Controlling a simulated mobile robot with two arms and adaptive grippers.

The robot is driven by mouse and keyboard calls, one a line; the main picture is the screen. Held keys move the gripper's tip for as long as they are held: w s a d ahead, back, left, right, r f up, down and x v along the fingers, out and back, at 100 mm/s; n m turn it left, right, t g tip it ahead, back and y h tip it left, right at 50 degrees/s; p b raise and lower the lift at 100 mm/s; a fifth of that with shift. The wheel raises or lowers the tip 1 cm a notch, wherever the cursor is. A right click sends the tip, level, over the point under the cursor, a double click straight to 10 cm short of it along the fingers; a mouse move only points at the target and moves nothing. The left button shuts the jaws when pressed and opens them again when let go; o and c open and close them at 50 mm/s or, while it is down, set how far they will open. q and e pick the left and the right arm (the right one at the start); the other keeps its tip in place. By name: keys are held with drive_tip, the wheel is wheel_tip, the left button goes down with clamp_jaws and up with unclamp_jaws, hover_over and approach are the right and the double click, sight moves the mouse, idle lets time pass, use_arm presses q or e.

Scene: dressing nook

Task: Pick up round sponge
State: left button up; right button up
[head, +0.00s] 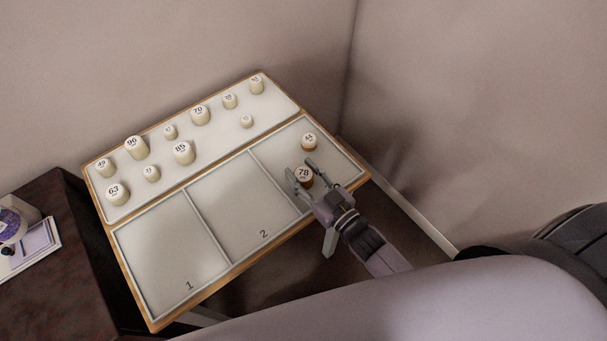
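I cannot make out a round sponge for certain. A rounded purple thing (10,224) is cut off at the left edge, and I cannot tell what it is. My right gripper (300,167) is over the right end of the tilted-looking board. My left gripper is not in view.
The wood-edged board (150,325) has numbered compartments. Several cream numbered jars, such as 96 (136,148), stand on its back strip. Jar 44 (309,141) stands beyond my gripper. A dark cabinet (75,285) is at left. Compartments 1 and 2 look empty.

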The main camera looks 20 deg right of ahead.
drive_tip(key=c, duration=0.4)
